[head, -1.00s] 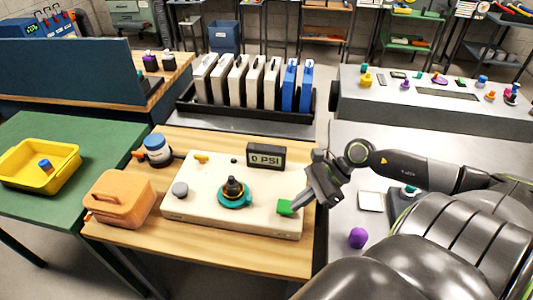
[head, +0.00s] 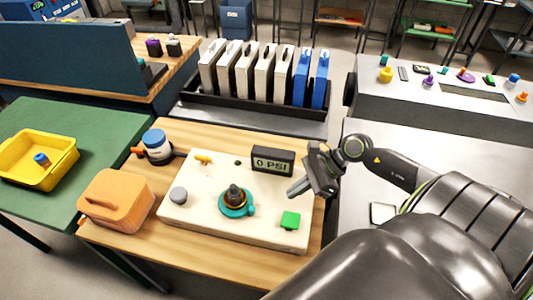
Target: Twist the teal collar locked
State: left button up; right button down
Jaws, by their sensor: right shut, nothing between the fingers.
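The teal collar (head: 233,208) sits around the base of a black fitting (head: 235,194) on the cream panel (head: 190,226). A small teal tab sticks out on the collar's right side. My right gripper (head: 294,191) is shut and empty. In the picture it lies to the right of the collar, above the panel's right part and just above the green button (head: 290,220), apart from both. My left gripper is not in view.
A 0 PSI display (head: 273,161) stands at the panel's back right. A grey knob (head: 178,195) and yellow lever (head: 204,159) are on its left. An orange case (head: 116,200) and blue-topped canister (head: 156,146) stand left of the panel.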

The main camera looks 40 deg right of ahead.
jog(key=p+x, duration=0.1)
jog(key=x, duration=0.4)
jog(key=shift+a+r, duration=0.1)
jog(key=shift+a, duration=0.05)
jog(key=shift+w+a+p, duration=0.3)
jog(key=shift+a+p, duration=0.15)
jog(key=shift+a, duration=0.15)
jog(key=shift+w+a+p, duration=0.3)
jog(key=shift+a+p, duration=0.15)
jog(key=shift+a, duration=0.2)
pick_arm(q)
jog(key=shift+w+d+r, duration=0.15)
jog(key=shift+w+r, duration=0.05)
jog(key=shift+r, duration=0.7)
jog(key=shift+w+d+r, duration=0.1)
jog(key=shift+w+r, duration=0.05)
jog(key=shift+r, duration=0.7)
pick_arm(e)
jog(key=shift+w+a+f, duration=0.3)
jog(key=shift+w+a, duration=0.05)
jog(key=shift+a, duration=0.25)
